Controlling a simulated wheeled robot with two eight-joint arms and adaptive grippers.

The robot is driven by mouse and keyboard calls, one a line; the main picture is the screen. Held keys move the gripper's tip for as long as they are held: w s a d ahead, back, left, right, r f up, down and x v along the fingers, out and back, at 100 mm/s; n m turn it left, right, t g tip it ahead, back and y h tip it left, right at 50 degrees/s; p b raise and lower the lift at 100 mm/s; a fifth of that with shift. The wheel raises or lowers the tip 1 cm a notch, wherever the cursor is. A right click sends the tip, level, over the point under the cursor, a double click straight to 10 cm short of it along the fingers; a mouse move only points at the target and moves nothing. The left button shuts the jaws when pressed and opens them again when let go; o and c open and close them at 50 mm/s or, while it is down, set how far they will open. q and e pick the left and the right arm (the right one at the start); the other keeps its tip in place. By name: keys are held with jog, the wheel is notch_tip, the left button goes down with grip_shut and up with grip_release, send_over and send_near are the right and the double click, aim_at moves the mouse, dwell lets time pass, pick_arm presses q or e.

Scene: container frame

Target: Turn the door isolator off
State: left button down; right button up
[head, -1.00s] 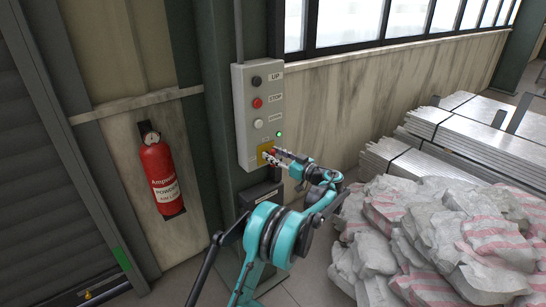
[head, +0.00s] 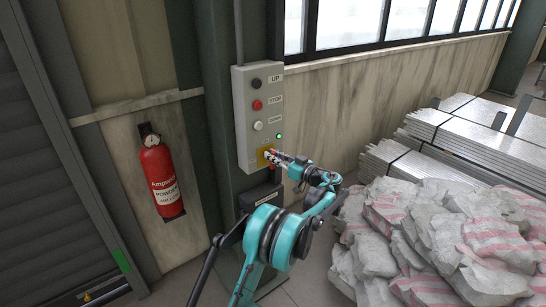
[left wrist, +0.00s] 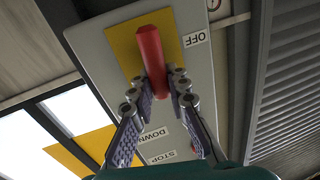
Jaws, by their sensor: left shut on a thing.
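The door isolator is a red handle (left wrist: 150,55) on a yellow plate (head: 262,158), low on a grey wall control box (head: 243,118). In the left wrist view the plate (left wrist: 120,45) appears upside down, with an OFF label (left wrist: 195,38) beside it. My left gripper (head: 272,157) is at the plate. In the left wrist view its fingers (left wrist: 158,88) lie on both sides of the red handle and are shut on it. The fingers hide part of the handle in the head view. My right gripper is not in view.
Black, red and white buttons sit above on the box, with a lit green lamp (head: 279,136). A fire extinguisher (head: 161,178) hangs to the left. Rubble sacks (head: 430,235) and stacked metal sheets (head: 450,140) lie to the right.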

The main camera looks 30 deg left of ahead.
pick_arm(q)
jog(key=m, duration=0.4)
jog(key=shift+w+d+f+t+y, duration=0.15)
jog(key=shift+w+t+y, duration=0.15)
jog(key=shift+y, duration=0.1)
jog(key=m, duration=0.3)
jog(key=m+t+b, duration=0.1)
jog(key=m, duration=0.1)
jog(key=shift+w+d+f, duration=0.1)
jog(key=shift+w+f, duration=0.2)
jog(key=shift+w+d+f+m+t+b, duration=0.15)
jog(key=shift+m+t, duration=0.3)
jog(key=shift+m, duration=1.3)
jog(key=shift+a+f+m+t+b, duration=0.15)
jog(key=shift+f+m+t, duration=0.2)
jog(key=shift+m, duration=1.35)
jog(key=shift+w+d+f+m+t+b, duration=0.15)
jog(key=shift+m+t, duration=0.35)
jog(key=shift+m, duration=1.25)
jog(key=c, duration=1.5)
grip_release()
jog(key=shift+o, duration=0.2)
